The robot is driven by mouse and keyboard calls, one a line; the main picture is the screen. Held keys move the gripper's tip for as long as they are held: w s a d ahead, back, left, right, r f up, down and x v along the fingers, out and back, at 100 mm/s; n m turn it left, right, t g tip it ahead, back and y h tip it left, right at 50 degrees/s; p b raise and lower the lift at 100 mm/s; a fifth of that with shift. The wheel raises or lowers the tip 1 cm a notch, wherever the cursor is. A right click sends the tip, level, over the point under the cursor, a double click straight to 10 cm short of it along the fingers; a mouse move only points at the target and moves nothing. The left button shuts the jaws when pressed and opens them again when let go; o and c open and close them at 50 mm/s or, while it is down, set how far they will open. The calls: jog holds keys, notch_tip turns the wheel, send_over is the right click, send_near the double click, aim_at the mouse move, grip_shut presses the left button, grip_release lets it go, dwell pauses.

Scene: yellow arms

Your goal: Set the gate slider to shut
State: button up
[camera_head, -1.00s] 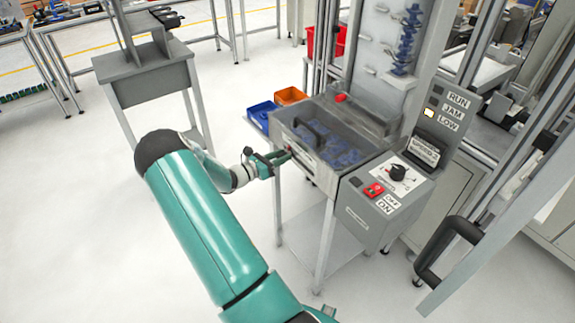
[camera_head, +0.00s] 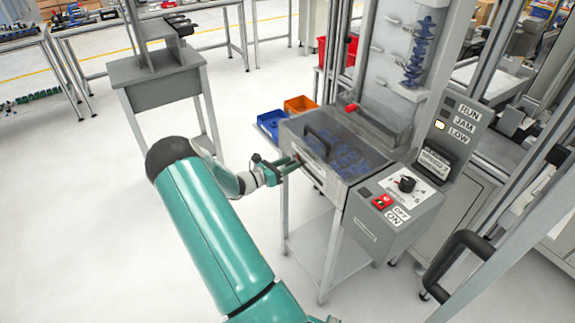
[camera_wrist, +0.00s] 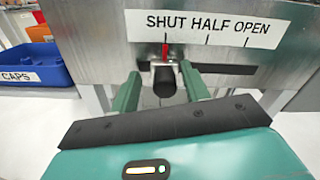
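The gate slider (camera_wrist: 164,82) has a black knob and a red pointer on the front of the grey metal hopper (camera_head: 340,140). In the wrist view the pointer stands beneath the word SHUT on the white SHUT HALF OPEN label (camera_wrist: 208,27), left of the HALF and OPEN ticks. My gripper (camera_wrist: 162,74) has one green finger on each side of the knob, with visible gaps on both sides, so it is open around the knob. In the head view my gripper (camera_head: 283,168) is at the hopper's front, and the slider is too small to make out.
A blue CAPS bin (camera_wrist: 32,62) and an orange bin (camera_head: 300,104) are left of the hopper. The control box (camera_head: 385,215) with a dial and red switch is at its right. A lamp panel (camera_head: 458,125) stands behind.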

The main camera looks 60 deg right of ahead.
jog(key=v, duration=1.3)
jog(key=shift+w+a, duration=0.2)
jog(key=shift+a, duration=0.15)
jog(key=s+a+r+m+t+y, duration=0.1)
jog(key=a+r+m+t+y, duration=0.3)
jog(key=a+r, duration=0.5)
jog(key=s+a+r+m+t+y, duration=0.1)
jog(key=s+a+r+m+y, duration=0.1)
jog(key=a+r+m+y, duration=0.75)
jog(key=s+a+r+t, duration=0.3)
jog(key=a, duration=0.4)
jog(key=s+a+r+m+t+y, duration=0.1)
jog(key=s+a+r+t, duration=0.2)
jog(key=a, duration=0.5)
jog(key=s+a+r+m+t+y, duration=0.1)
jog(key=s+a+r+t, duration=0.1)
jog(key=a, duration=0.6)
jog(key=shift+s+r+t, duration=0.4)
jog(key=shift+s, duration=0.15)
jog(key=shift+y, duration=0.25)
jog(key=shift+c, duration=1)
